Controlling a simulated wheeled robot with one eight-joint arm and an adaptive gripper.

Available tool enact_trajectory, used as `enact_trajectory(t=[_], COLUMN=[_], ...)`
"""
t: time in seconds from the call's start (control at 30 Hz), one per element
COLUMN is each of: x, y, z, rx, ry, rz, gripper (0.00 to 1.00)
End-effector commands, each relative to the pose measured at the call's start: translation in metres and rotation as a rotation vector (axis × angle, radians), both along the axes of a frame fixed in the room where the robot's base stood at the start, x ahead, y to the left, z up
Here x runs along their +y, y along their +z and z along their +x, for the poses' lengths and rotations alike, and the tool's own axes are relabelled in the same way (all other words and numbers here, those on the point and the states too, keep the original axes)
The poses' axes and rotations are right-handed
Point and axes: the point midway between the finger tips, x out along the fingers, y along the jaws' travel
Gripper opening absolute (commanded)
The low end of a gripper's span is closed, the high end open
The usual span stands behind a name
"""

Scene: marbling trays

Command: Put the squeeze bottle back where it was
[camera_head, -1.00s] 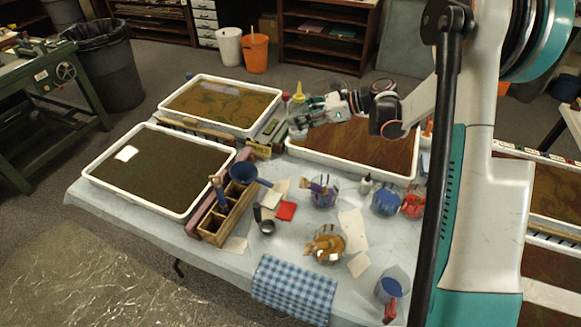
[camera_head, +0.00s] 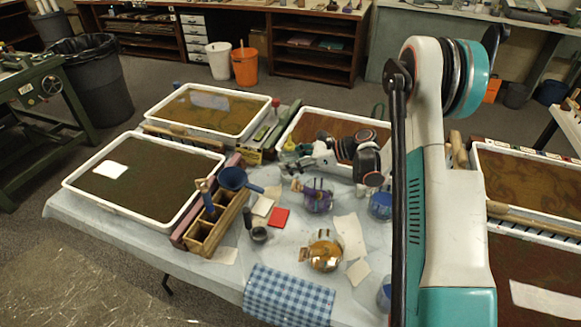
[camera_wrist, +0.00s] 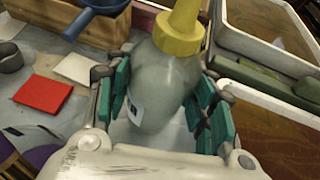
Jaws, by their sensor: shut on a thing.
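The squeeze bottle has a grey-green body (camera_wrist: 168,88) and a yellow nozzle cap (camera_wrist: 181,30). In the wrist view my gripper (camera_wrist: 166,95) has its teal fingers closed on both sides of the body, and the bottle stands roughly upright between them. In the head view the yellow cap (camera_head: 290,145) shows at the left end of my gripper (camera_head: 299,157), by the near left corner of the right-hand brown tray (camera_head: 284,131). Most of the body is hidden there. I cannot tell whether its base touches the table.
A red card (camera_head: 279,217), a jar with purple (camera_head: 317,197) and an amber jar (camera_head: 323,251) lie nearer. Two more trays (camera_head: 216,167) (camera_head: 268,103) fill the table's left side.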

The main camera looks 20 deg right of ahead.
Motion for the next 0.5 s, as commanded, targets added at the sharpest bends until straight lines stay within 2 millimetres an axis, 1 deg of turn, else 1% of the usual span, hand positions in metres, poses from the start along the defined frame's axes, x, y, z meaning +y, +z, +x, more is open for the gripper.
enact_trajectory(t=[0.03,0.1,0.47,0.5], x=[0.0,0.0001,0.0,0.0], y=[-0.0108,-0.0165,-0.018,-0.0183], z=[0.0001,0.0,-0.0001,-0.0001], rx=[0.0,0.0,0.0,0.0], ry=[0.0,0.0,0.0,0.0], rz=[0.001,0.001,0.0,0.0], gripper=[0.4,0.4,0.4,0.54])
